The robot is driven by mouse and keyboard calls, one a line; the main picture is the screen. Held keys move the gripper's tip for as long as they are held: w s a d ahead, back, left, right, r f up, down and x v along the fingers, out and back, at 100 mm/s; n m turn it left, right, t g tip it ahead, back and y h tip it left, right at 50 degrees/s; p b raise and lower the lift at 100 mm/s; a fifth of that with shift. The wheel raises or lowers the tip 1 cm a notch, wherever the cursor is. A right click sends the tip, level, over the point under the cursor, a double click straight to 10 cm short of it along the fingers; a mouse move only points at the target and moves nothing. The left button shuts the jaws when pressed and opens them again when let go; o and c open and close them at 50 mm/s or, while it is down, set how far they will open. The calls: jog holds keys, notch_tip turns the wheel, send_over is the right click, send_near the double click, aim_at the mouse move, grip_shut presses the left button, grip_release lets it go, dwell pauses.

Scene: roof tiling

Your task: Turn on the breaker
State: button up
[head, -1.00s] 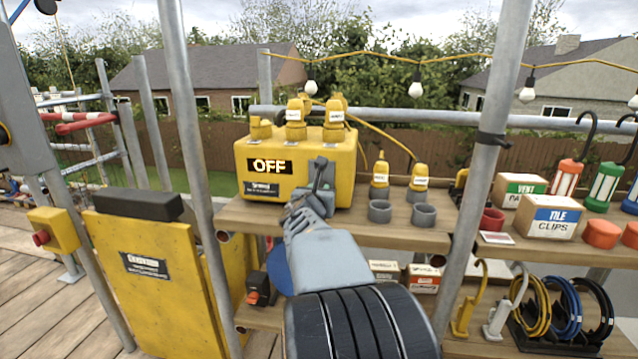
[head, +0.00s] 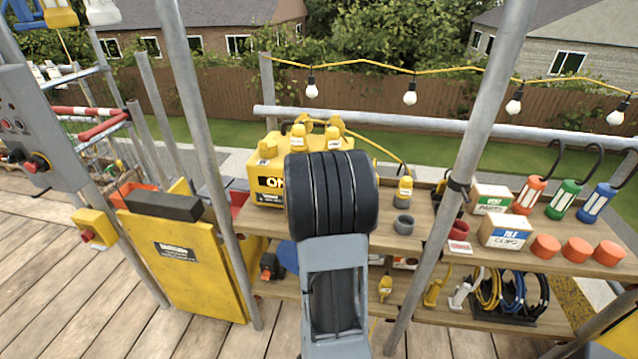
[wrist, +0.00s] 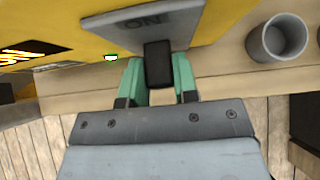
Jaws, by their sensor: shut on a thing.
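The yellow breaker box (head: 268,155) stands on the upper wooden shelf, left of centre in the head view. In the wrist view, a grey plate (wrist: 150,22) on the yellow box (wrist: 40,22) is marked "ON". A black breaker lever (wrist: 158,66) sticks out below that marking. My gripper (wrist: 158,80) is shut on the lever, with one green finger on each side. In the head view, my arm hides the gripper and the lever.
Metal poles (head: 470,150) stand on both sides of my arm. A yellow connector (head: 404,190) and a grey cup (head: 404,224) sit right of the box. Boxes, lanterns and orange caps fill the shelf's right. The wooden deck (head: 90,310) is open at lower left.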

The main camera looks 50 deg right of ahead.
jog(key=shift+r+g+y+p, duration=0.6)
jog(key=shift+r+y+p, duration=0.35)
jog(key=shift+p, duration=4.1)
jog(key=shift+d+f+y+p, duration=0.1)
jog(key=shift+y+p, duration=0.15)
jog(key=shift+p, duration=0.6)
jog(key=shift+w+p, duration=0.1)
jog(key=shift+p, duration=1.05)
jog(key=shift+f+g+y+p, duration=0.35)
jog(key=shift+g+y+p, duration=0.05)
jog(key=shift+p, duration=0.7)
jog(key=o, duration=0.9)
jog(key=shift+d, duration=0.1)
jog(key=shift+r, duration=0.15)
